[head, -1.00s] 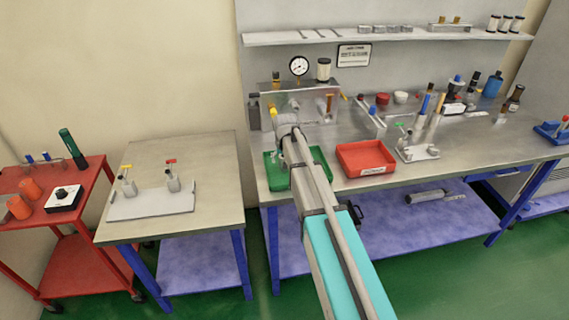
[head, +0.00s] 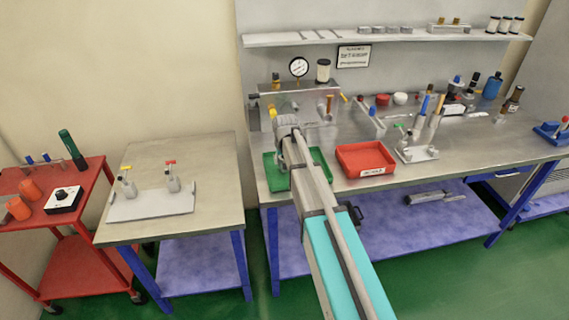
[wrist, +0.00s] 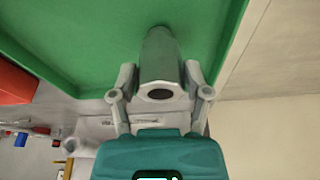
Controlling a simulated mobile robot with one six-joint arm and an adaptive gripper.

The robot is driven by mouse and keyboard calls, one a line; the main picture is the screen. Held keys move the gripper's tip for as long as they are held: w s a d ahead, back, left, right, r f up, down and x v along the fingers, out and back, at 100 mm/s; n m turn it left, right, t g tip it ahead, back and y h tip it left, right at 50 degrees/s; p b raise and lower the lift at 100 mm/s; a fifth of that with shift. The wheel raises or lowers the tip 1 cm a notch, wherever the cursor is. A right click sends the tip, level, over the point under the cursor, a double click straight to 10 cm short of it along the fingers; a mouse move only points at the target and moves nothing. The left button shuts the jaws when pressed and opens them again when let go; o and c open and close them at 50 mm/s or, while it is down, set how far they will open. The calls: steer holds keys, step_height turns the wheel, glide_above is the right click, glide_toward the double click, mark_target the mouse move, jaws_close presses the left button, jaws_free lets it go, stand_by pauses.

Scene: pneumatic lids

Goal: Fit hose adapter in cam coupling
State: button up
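A grey cylinder with a dark bore, which looks like the hose adapter (wrist: 160,58), is at the green tray (wrist: 85,28) in the wrist view. My gripper (wrist: 160,82) has one finger against each side of it, with no clear gap. Whether the adapter touches the tray floor cannot be told. In the head view my arm hides the adapter and part of the green tray (head: 270,180). Upright fittings with levers, which look like cam couplings, stand on a pale plate on the left table: one with a yellow lever (head: 128,186), one with a red lever (head: 173,181).
A red tray (head: 365,159) stands right of the green tray. Another plate with lever fittings (head: 416,154) is further right. A panel with a gauge (head: 299,67) stands behind my gripper. A red cart (head: 75,225) is at far left, with a gap between left table and bench.

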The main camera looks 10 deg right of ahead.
steer(key=c, duration=0.5)
steer(key=shift+r, duration=0.15)
steer(key=shift+w+p+v, duration=0.2)
steer(key=shift+p+v, duration=0.6)
steer(key=shift+p, duration=0.05)
steer(key=shift+w+p+v, duration=0.2)
steer(key=shift+p+v, duration=0.6)
steer(key=shift+p, duration=0.1)
steer(key=shift+w+p+v, duration=0.15)
steer(key=shift+p+v, duration=0.65)
steer(key=shift+p, duration=0.05)
steer(key=shift+r, duration=0.2)
steer(key=p+v, duration=0.2)
steer(key=w+p+v, duration=0.1)
steer(key=p+v, duration=0.3)
steer(key=p, duration=0.1)
steer(key=shift+w+d+r, duration=0.1)
steer(key=shift+w+r, duration=0.15)
steer(key=shift+r, duration=0.25)
steer(key=shift+d, duration=0.1)
